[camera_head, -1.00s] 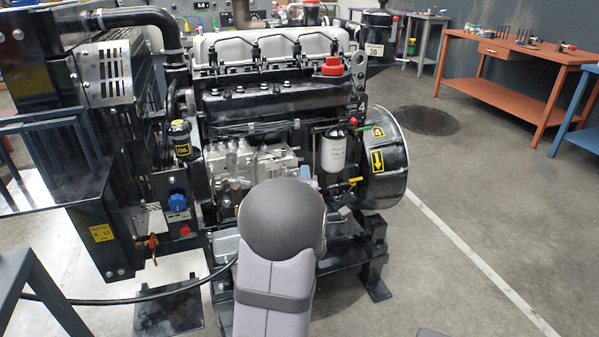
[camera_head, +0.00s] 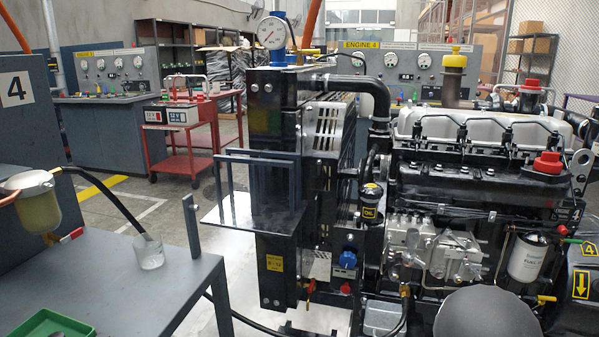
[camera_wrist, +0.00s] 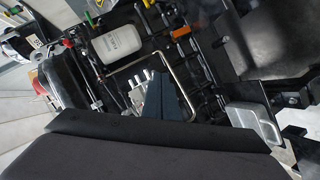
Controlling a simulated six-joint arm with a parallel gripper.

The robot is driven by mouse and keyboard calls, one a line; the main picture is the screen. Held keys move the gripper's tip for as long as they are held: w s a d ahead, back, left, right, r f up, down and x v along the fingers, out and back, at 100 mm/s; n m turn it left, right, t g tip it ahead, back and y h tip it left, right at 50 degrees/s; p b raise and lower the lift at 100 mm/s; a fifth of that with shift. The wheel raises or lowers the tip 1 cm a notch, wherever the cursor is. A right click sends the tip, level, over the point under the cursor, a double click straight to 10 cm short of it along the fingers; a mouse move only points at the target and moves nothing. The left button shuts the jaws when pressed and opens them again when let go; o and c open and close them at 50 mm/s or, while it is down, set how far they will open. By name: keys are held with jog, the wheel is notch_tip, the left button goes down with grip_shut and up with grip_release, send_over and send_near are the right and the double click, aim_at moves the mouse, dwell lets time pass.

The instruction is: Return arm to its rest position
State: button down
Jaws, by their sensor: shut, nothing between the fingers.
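My gripper shows in the wrist view as a dark body across the bottom, with tapered blue-grey fingers (camera_wrist: 168,100) that are shut and empty. Behind them is the side of the black diesel engine (camera_head: 470,190), with the white fuel filter (camera_wrist: 117,40) at upper left. The fingers appear apart from the engine, but the exact gap cannot be told. In the head view only a rounded dark grey part of my arm (camera_head: 487,315) shows at the lower right, in front of the engine; the gripper is hidden or out of frame there.
A grey bench (camera_head: 120,285) stands at left with a glass jar (camera_head: 148,251) and a green tray (camera_head: 45,325). The radiator (camera_head: 275,200) stands left of the engine. A red cart (camera_head: 185,140) is behind. A black hose (camera_head: 265,324) runs low toward the engine.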

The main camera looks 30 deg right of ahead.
jog(key=s+a+f+m+g+y, duration=0.2)
jog(key=s+a+f+m+y, duration=0.25)
jog(key=f, duration=0.45)
jog(key=s+a+f+m+g+y, duration=0.2)
jog(key=a+f+m+y, duration=0.15)
jog(key=a, duration=0.55)
jog(key=s+a+f+m+g+y, duration=0.1)
jog(key=s+a+f+m+y, duration=0.15)
jog(key=a+f, duration=0.45)
jog(key=w+a+r+n+y, duration=0.1)
jog(key=w+a+r+n, duration=0.25)
jog(key=a, duration=0.75)
jog(key=w+a+r+n+y, duration=0.1)
jog(key=w+a+r+n, duration=0.3)
jog(key=a, duration=0.8)
jog(key=w+a+r+n, duration=0.2)
jog(key=w+a+n, duration=0.3)
jog(key=a, duration=0.6)
notch_tip(320, 180, up, 32)
jog(key=p, duration=3.1)
jog(key=shift+w+d+f+m, duration=0.2)
jog(key=shift+w+d+m, duration=0.1)
jog(key=shift+m, duration=0.1)
jog(key=shift+f, duration=0.1)
